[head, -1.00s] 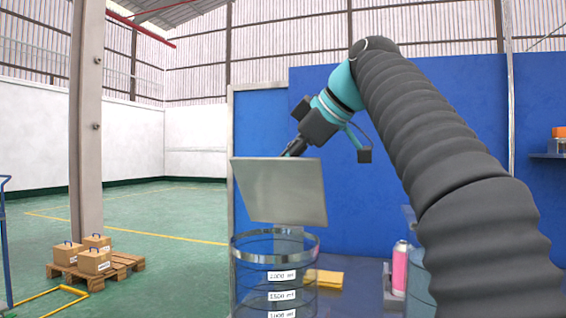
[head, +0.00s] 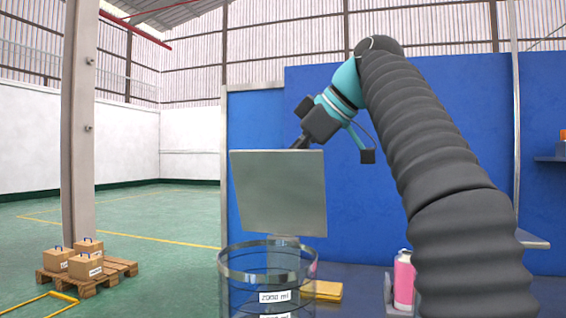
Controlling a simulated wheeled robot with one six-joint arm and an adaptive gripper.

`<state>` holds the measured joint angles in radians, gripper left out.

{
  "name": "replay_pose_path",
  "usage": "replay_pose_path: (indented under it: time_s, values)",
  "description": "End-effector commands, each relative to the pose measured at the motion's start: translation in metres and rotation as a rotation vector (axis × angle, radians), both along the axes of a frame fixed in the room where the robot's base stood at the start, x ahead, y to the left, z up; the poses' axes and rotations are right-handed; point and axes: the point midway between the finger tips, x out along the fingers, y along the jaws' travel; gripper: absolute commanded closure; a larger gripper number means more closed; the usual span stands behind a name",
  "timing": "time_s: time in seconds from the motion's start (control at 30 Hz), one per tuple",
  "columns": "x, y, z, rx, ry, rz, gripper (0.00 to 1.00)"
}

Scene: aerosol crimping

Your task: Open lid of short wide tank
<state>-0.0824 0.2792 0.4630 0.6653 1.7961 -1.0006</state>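The short wide tank (head: 268,275) is a clear cylinder with a metal rim and a volume label, at the lower middle of the head view. Its lid (head: 278,193) is a square grey metal plate, tilted up steeply above the tank, so the round mouth shows open below it. My gripper (head: 299,143) is at the lid's top edge, coming from behind it. The fingertips are hidden by the lid, so I cannot tell whether they hold it or only touch it.
A pink bottle (head: 404,279) stands right of the tank, beside my arm. A folded yellow cloth (head: 322,291) lies on the blue bench behind the tank. A blue wall panel (head: 450,130) stands behind. A pallet (head: 85,277) with boxes is on the floor at left.

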Motion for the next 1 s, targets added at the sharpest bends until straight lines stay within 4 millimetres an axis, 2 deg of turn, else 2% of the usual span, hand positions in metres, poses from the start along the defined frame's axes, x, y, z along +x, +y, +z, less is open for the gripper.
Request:
replay_pose_path:
  time_s: [0.57,0.6,0.67,1.0]
  values:
    - [0.0003,-0.0028,-0.0032,0.002,0.031,-0.001,1.00]
    - [0.0002,-0.0028,-0.0033,0.002,0.031,-0.001,0.79]
    - [0.0002,-0.0028,-0.0030,0.003,0.031,-0.001,0.64]
    - [-0.0002,-0.0023,-0.0021,0.003,0.028,-0.001,0.63]
